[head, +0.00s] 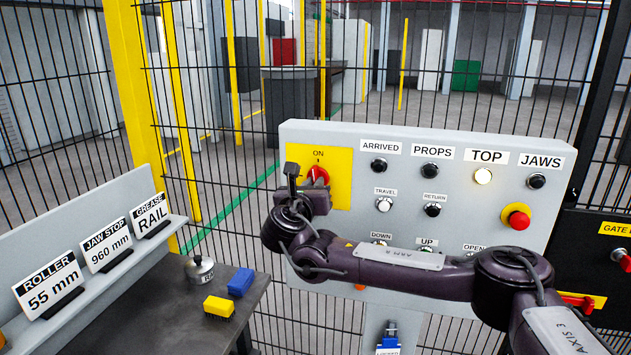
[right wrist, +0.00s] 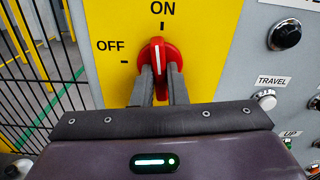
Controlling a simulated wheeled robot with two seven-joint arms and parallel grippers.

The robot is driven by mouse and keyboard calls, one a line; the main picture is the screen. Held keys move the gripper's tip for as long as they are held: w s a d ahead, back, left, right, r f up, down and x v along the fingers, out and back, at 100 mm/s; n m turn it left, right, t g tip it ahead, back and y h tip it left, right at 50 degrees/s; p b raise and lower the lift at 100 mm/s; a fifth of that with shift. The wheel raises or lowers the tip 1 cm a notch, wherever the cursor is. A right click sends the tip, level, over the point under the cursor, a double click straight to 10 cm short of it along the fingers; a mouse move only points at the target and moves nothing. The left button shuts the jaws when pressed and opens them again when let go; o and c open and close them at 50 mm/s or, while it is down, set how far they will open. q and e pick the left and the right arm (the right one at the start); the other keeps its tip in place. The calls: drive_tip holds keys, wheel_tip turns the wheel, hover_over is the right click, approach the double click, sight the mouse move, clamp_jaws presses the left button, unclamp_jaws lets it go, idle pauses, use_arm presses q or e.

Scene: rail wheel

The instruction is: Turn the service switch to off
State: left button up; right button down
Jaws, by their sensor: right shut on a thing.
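The service switch is a red rotary knob (head: 318,173) on a yellow plate (head: 340,163) at the upper left of the grey control panel. In the right wrist view the knob (right wrist: 160,51) sits below the ON mark, with OFF to its left. Its white line is close to upright, toward ON. My right gripper (head: 312,183) reaches it from the front. Its two dark fingers (right wrist: 160,88) are shut on the knob, one on each side. The fingers hide the lower part of the knob. My left gripper is not in view.
The panel (head: 460,195) also carries several labelled buttons, a lit TOP lamp (head: 482,176) and a red stop button (head: 517,217). A dark table (head: 165,310) at left holds a yellow block (head: 219,306), a blue block (head: 241,281) and a metal weight (head: 200,270). Wire fencing stands behind.

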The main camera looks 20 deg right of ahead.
drive_tip(key=shift+r+n, duration=0.1)
drive_tip(key=shift+n, duration=1.4)
drive_tip(key=shift+r+n+p, duration=0.1)
drive_tip(key=shift+n+p, duration=0.4)
drive_tip(key=shift+n, duration=0.3)
drive_tip(key=shift+n+p, duration=0.35)
drive_tip(key=shift+n, duration=0.85)
drive_tip(key=shift+f+n, duration=0.2)
drive_tip(key=shift+n, duration=0.1)
